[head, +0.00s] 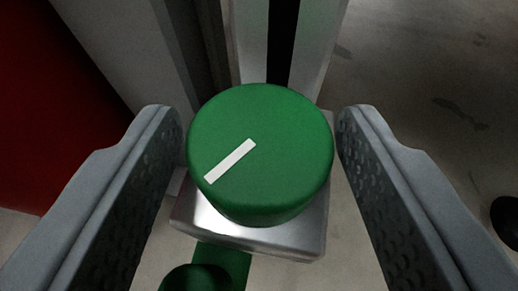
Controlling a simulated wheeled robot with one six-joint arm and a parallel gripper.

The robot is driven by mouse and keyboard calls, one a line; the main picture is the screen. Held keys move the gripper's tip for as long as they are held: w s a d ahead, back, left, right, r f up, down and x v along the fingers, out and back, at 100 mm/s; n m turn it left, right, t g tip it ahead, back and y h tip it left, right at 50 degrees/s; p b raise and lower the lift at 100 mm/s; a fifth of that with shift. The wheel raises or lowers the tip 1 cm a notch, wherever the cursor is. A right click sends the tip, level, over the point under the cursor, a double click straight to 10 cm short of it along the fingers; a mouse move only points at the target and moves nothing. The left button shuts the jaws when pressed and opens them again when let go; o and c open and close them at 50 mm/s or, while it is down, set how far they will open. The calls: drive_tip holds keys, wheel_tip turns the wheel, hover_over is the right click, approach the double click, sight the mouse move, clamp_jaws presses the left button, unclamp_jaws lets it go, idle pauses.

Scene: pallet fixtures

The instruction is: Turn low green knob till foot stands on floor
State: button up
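The green knob (285,165) is round, with a white line on its top that runs from near the middle toward the lower left. It sits on a shiny metal block (300,238) in the middle of the head view. My gripper (260,125) has one finger on each side of the knob. A narrow gap shows between each fingertip and the knob, so the fingers are apart from it. The foot cannot be made out for certain; the knob and block hide much of what is below.
A metal upright with a dark slot (283,40) stands right behind the knob. A red surface (50,110) is at the left. A green strip (225,262) and a dark green round part (195,278) show below the block. Bare concrete floor (420,110) lies at the right, with a black object (507,222) at the edge.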

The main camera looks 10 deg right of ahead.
drive_tip(key=shift+o, duration=0.6)
drive_tip(key=shift+s, duration=0.15)
drive_tip(key=v, duration=1.7)
drive_tip(key=shift+r, duration=0.15)
drive_tip(key=shift+r, duration=0.1)
